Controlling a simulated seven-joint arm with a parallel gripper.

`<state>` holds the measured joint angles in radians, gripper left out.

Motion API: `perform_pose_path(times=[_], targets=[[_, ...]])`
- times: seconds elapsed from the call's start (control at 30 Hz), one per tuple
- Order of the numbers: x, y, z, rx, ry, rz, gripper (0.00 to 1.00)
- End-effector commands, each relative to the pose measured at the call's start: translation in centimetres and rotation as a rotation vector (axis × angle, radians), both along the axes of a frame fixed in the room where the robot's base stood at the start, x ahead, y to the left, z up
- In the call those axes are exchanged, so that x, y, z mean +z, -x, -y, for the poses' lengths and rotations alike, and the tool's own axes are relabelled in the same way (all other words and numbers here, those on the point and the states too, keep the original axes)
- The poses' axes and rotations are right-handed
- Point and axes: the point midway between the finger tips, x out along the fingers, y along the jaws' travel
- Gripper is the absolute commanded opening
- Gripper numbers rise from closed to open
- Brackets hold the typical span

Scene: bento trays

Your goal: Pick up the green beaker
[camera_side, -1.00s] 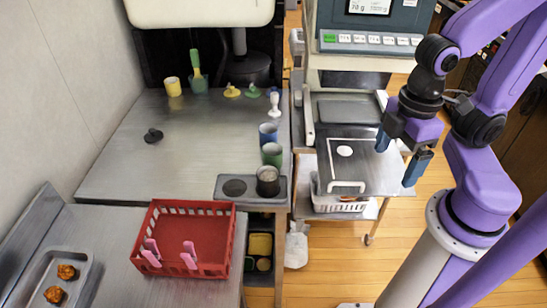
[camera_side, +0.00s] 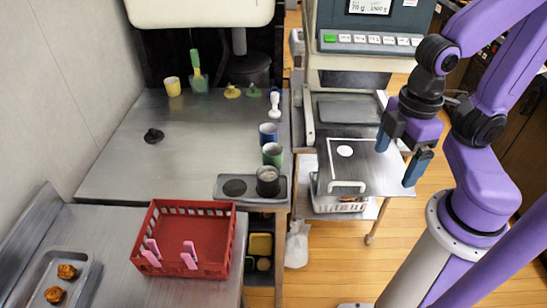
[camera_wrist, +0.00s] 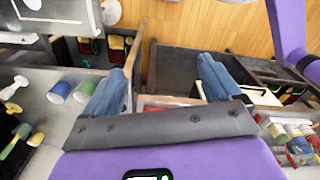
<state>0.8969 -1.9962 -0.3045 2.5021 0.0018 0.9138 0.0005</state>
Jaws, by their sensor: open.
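A green beaker-like cup (camera_side: 272,154) stands upright on the steel counter, between a blue cup (camera_side: 268,133) and a dark cup (camera_side: 267,182). In the wrist view the green cup (camera_wrist: 84,91) is at the left, partly beside my left finger, with the blue cup (camera_wrist: 60,92) next to it. Another green cup (camera_side: 199,85) at the back holds a green-handled tool; the pictures do not settle which cup is meant. My gripper (camera_side: 398,160) is open and empty, well to the right of the counter cups, its fingers pointing down.
The dark cup sits in a grey two-place holder (camera_side: 222,192). A red basket (camera_side: 190,268) with pink clips is in front. A white pestle-like item (camera_side: 275,103) and yellow cup (camera_side: 173,86) stand farther back. A scale (camera_side: 365,42) is at back right.

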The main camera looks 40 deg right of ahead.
Motion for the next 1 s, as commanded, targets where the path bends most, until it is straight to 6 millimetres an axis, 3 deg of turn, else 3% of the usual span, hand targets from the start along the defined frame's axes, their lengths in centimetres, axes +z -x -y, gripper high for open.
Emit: perform_pose_path(times=[0.3,0.47,0.73,1.0], targets=[[0.0,-0.2,-0.1,0.001,0.000,0.000,0.92],[0.3,-2.7,-1.4,0.015,0.004,0.003,0.92],[0.4,-11.4,-4.4,0.076,0.013,0.010,0.92],[-0.7,-21.1,-4.8,0.141,0.025,0.016,0.92]])
